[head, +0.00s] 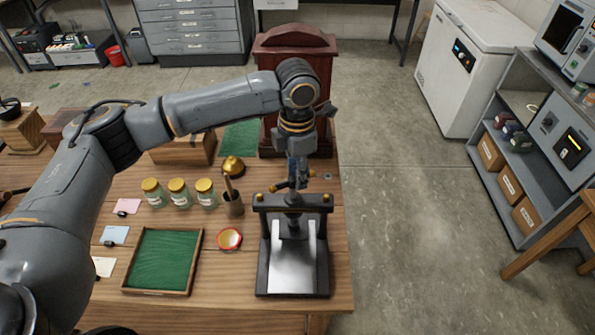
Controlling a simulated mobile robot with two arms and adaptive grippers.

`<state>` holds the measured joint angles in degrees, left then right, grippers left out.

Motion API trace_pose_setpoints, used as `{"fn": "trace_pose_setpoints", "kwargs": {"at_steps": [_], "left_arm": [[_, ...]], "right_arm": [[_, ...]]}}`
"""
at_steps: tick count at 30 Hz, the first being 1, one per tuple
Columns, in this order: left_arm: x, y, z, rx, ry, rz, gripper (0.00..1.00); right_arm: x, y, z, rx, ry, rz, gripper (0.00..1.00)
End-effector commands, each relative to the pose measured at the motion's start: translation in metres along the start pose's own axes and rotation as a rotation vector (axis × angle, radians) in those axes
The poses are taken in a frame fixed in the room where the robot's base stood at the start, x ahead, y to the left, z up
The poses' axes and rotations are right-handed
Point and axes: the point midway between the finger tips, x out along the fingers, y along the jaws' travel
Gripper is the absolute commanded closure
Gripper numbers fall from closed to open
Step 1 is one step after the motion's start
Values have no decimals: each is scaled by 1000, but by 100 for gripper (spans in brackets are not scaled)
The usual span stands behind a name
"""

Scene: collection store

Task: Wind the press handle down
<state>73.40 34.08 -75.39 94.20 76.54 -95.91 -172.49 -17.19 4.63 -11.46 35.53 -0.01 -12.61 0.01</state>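A black press (262,250) with a pale metal bed stands at the right front of the wooden table. Its handle (281,186) is a short bar with brass-coloured parts above the top crossbeam, on the central screw. My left gripper (297,178) points down from above, right at the handle, and hides part of it. The fingers look small and overlap the handle, so I cannot tell whether they are closed on it. My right gripper is not in view.
A green-lined tray (126,289), a red-rimmed dish (229,239), a cup with a tool (233,208) and several jars (179,194) stand left of the press. A dark red wooden case (270,45) stands behind it.

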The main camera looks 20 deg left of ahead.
Motion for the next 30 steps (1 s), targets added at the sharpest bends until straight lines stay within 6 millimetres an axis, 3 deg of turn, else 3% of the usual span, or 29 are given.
{"fn": "trace_pose_setpoints", "kwargs": {"at_steps": [13, 24, 30], "left_arm": [[-7, 0, 0, 0, -1, 0, 56], [-81, 0, 0, 1, -2, 1, 56], [-110, 0, 0, -1, -1, 0, 56]], "right_arm": [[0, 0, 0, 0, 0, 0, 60], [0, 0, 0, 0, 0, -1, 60], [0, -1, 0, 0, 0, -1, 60]]}}
